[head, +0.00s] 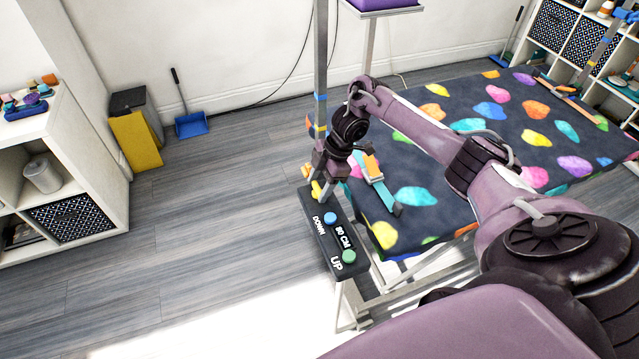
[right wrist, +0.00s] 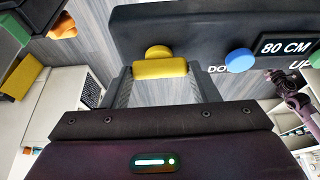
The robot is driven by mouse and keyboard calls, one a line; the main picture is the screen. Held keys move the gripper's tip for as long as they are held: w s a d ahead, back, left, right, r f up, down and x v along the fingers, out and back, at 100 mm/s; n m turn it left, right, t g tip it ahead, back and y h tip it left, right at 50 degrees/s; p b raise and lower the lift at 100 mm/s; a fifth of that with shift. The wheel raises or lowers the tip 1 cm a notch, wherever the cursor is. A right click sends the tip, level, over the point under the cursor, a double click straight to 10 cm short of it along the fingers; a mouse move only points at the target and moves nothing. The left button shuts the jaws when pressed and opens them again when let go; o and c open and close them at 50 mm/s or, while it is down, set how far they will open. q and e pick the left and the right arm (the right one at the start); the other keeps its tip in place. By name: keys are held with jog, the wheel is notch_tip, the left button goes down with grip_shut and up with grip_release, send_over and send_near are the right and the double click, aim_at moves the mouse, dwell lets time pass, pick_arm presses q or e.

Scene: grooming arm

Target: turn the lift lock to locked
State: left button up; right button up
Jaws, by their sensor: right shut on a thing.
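The lift lock is a yellow knob with a flat bar (right wrist: 160,68) at the end of the black control panel (head: 336,243); it also shows in the head view (head: 317,189). My right gripper (head: 322,178) is over that end of the panel. In the right wrist view its two fingers (right wrist: 160,90) stand on either side of the yellow bar, shut on it. The bar lies straight across between the fingers. No lock marking is readable. In the right wrist view a small purple arm, apparently my left one, shows at the right; its gripper is too small to read.
The panel has a blue button (head: 330,217) by DOWN, a green button (head: 348,256) by UP and an 80 CM display. The dark table with coloured patches (head: 460,160) lies right. A tall post (head: 320,70) stands close behind the gripper.

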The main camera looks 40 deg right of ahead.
jog(key=shift+d, duration=0.1)
jog(key=o, duration=1)
jog(key=p+v, duration=0.1)
jog(key=v, duration=0.7)
jog(key=shift+f, duration=0.1)
